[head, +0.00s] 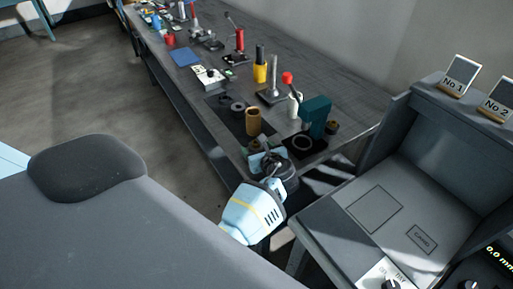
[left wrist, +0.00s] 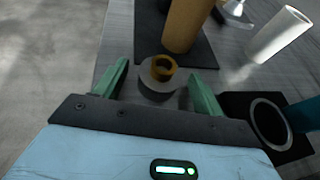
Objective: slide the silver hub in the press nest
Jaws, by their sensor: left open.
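A short grey round part, which looks like the silver hub (left wrist: 152,90), stands on the bench in the left wrist view. A small brass-coloured ring (left wrist: 163,67) shows at its top. My left gripper (left wrist: 159,68) is open, with one green finger on each side of the hub; I cannot tell whether either touches it. In the head view my left gripper (head: 262,158) is at the bench's near end and mostly hides the hub. The press nest looks like the pale ring (head: 303,142) on a black plate under the teal press (head: 317,117). It also shows in the left wrist view (left wrist: 287,128).
A tan cylinder (head: 253,121) stands on a dark mat just beyond the hub. A white cylinder (head: 294,103) and a red-knobbed lever (head: 287,77) are near the press. More tools line the bench behind. A grey console (head: 407,217) stands at the right.

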